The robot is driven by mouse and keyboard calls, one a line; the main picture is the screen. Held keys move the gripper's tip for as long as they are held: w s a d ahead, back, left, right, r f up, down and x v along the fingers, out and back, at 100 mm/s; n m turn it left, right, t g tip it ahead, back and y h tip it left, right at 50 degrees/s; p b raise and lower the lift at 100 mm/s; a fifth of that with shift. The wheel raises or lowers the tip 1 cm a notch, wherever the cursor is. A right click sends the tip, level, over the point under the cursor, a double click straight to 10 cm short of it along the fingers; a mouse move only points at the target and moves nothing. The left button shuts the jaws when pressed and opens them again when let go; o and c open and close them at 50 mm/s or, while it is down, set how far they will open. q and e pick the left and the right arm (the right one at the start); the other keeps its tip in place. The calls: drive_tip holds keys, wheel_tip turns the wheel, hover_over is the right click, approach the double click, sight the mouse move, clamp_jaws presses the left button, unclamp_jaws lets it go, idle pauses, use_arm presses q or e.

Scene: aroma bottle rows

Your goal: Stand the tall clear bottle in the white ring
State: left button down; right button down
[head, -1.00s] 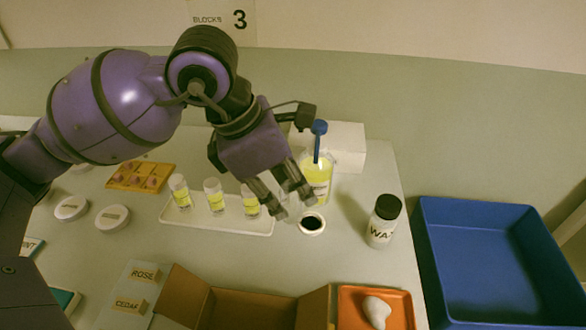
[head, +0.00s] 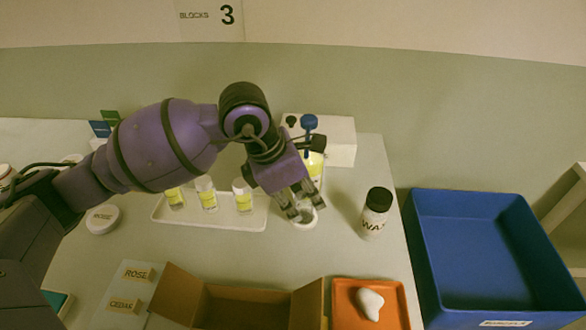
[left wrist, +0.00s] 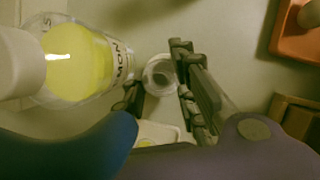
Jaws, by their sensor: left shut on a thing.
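My left gripper (head: 306,211) is shut on the tall clear bottle (head: 303,208), which is see-through and largely hidden by the fingers. The gripper is low over the white ring (head: 303,224), whose rim shows just under the fingertips. In the left wrist view the ring (left wrist: 149,78) shows between the fingers of the left gripper (left wrist: 160,80), with a greyish round shape inside its rim. I cannot tell whether the bottle's base touches the table. My right gripper is not in view.
A yellow-filled lemon container (left wrist: 85,65) stands close behind the gripper. A white tray (head: 235,222) with several small yellow-labelled bottles is just left. A black-capped bottle (head: 376,213) stands right, before a blue bin (head: 490,250). An open cardboard box (head: 240,305) and orange tray (head: 345,315) are in front.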

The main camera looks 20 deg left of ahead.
use_arm(q)
drive_tip(key=shift+f, duration=0.15)
drive_tip(key=c, duration=1.4)
unclamp_jaws()
drive_tip(key=shift+r, duration=0.45)
drive_tip(key=v, duration=1.1)
drive_tip(key=shift+a+r, duration=0.15)
drive_tip(key=shift+r, duration=0.05)
drive_tip(key=shift+s, duration=0.1)
